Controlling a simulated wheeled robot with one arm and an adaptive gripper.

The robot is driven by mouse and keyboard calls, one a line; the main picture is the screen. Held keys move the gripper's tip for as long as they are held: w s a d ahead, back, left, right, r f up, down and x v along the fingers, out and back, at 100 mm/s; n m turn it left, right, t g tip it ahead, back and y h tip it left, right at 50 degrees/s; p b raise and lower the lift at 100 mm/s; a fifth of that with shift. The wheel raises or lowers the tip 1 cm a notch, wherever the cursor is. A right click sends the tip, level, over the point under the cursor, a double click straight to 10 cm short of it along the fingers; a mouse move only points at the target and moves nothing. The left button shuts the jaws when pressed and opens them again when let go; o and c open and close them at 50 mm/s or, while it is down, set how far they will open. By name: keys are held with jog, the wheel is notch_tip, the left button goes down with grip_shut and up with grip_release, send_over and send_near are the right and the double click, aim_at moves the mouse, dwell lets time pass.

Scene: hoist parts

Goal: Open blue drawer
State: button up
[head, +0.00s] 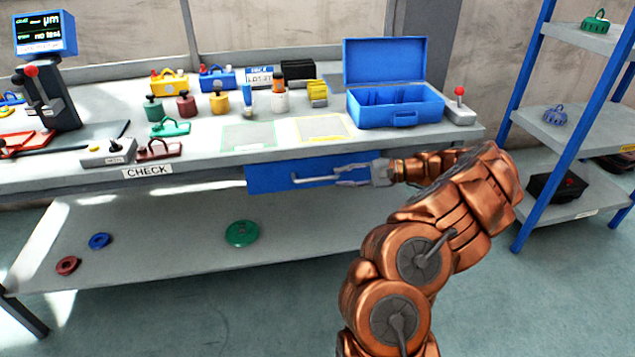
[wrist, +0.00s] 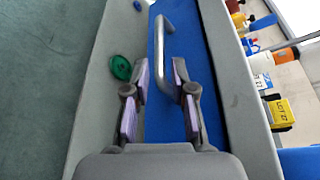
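The blue drawer (head: 270,178) sits under the workbench top, and its front looks flush with the bench edge. Its metal bar handle (head: 315,179) runs across the front. In the wrist view the blue drawer front (wrist: 208,75) fills the middle, with the handle (wrist: 164,38) ahead of my fingers. My gripper (head: 350,176) is at the right part of the handle. In the wrist view my gripper (wrist: 166,85) is open, its fingers apart with the near end of the handle between them. I cannot tell whether a finger touches the bar.
The workbench top (head: 210,155) holds a blue toolbox (head: 395,112), bottles and small padlock-like parts. The lower shelf (head: 180,235) carries a green disc (head: 241,233) and two small rings. A blue-post rack (head: 530,130) stands at the right. The floor in front is clear.

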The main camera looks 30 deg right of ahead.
aim_at(325, 178)
jog(key=x, duration=0.7)
jog(key=shift+w+a+b, duration=0.15)
jog(key=shift+b, duration=0.2)
jog(key=shift+c, duration=0.3)
grip_shut()
